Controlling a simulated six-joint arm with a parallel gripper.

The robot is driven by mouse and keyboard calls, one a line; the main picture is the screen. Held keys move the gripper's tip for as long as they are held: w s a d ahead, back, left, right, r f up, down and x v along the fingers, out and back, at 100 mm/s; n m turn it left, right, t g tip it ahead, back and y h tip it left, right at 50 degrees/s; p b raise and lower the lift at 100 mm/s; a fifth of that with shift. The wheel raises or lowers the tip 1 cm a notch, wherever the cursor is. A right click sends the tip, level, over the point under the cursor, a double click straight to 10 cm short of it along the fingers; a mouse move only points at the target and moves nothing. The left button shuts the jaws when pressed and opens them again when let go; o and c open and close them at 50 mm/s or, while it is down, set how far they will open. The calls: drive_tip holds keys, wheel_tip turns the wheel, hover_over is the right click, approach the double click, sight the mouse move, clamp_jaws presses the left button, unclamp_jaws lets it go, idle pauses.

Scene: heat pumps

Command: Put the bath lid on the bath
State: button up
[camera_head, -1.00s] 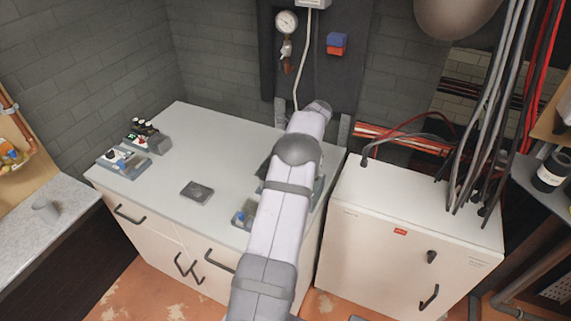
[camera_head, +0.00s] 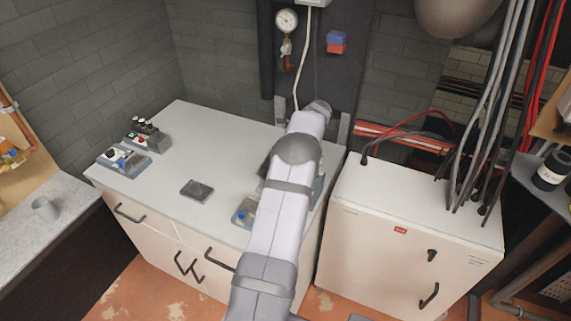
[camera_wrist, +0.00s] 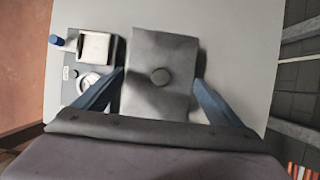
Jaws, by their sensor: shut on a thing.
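In the wrist view a grey square plate with a round knob, which I take for the bath lid (camera_wrist: 146,98), lies between the two blue fingers of my gripper (camera_wrist: 158,78). The fingertips meet its left and right edges, and my gripper is shut on it. How high it is above what lies below cannot be told. No bath is clearly visible; the plate may hide it. In the head view my arm hides the gripper and the lid. A grey edge of something (camera_head: 318,188) shows just right of my arm.
A small device with a blue cap (camera_head: 240,215) stands left of my arm; the wrist view shows its white square tray (camera_wrist: 95,47). A dark square plate (camera_head: 197,190) and control boxes (camera_head: 125,160) sit on the counter (camera_head: 215,150). A white cabinet (camera_head: 400,225) stands right.

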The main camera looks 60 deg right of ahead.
drive_tip(key=shift+f, duration=0.5)
drive_tip(key=o, duration=0.9)
drive_tip(key=shift+r, duration=0.1)
drive_tip(key=shift+b+v, duration=1.55)
drive_tip(key=shift+v, duration=2.05)
